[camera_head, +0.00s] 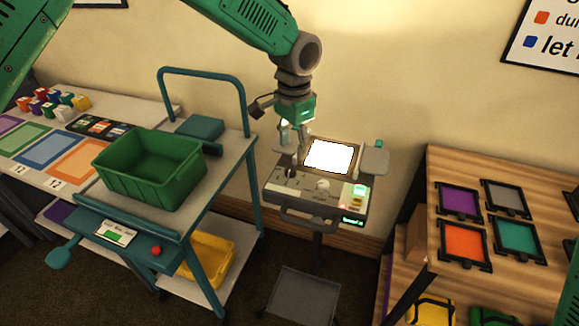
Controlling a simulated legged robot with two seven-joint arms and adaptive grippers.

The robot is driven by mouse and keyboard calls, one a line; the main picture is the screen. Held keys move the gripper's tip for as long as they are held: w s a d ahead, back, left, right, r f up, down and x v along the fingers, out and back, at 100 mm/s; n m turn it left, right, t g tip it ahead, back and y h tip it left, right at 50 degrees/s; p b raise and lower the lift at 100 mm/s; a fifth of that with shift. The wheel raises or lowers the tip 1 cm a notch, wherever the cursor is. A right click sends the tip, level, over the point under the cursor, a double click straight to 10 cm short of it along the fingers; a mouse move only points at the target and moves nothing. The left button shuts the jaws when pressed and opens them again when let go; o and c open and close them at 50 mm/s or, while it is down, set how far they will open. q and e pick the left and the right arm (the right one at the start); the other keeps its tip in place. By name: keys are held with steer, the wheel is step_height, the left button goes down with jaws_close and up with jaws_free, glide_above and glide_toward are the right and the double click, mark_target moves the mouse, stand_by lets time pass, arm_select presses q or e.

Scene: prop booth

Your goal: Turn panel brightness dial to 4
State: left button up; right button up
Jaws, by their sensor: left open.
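A small grey control panel (307,196) stands on a post in the middle, with a brightly lit white screen (329,157) at its back. A pale round dial (323,185) sits on the panel's front face. A second, dark knob (291,173) sits to its left, close below my fingers. The dial marks are too small to read. My left gripper (291,150) points down over the panel's left part, open, left of the pale dial. I cannot tell whether its fingertips touch the dark knob. My right gripper is not in view.
Green and red lights (359,190) are at the panel's right. A teal cart (228,170) with a green bin (150,168) stands left. A wooden shelf (450,180) with coloured trays stands right. A grey stool (298,295) is in front.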

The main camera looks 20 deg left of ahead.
mark_target(292, 169)
arm_select(q)
steer(key=f, duration=0.4)
steer(key=a+f, duration=0.1)
steer(key=f, duration=0.2)
steer(key=shift+p, duration=0.35)
steer(key=shift+a+f, duration=0.25)
steer(key=shift+f, duration=0.05)
steer(key=shift+d, duration=0.45)
steer(key=c, duration=0.3)
steer(key=shift+d, duration=0.2)
jaws_close()
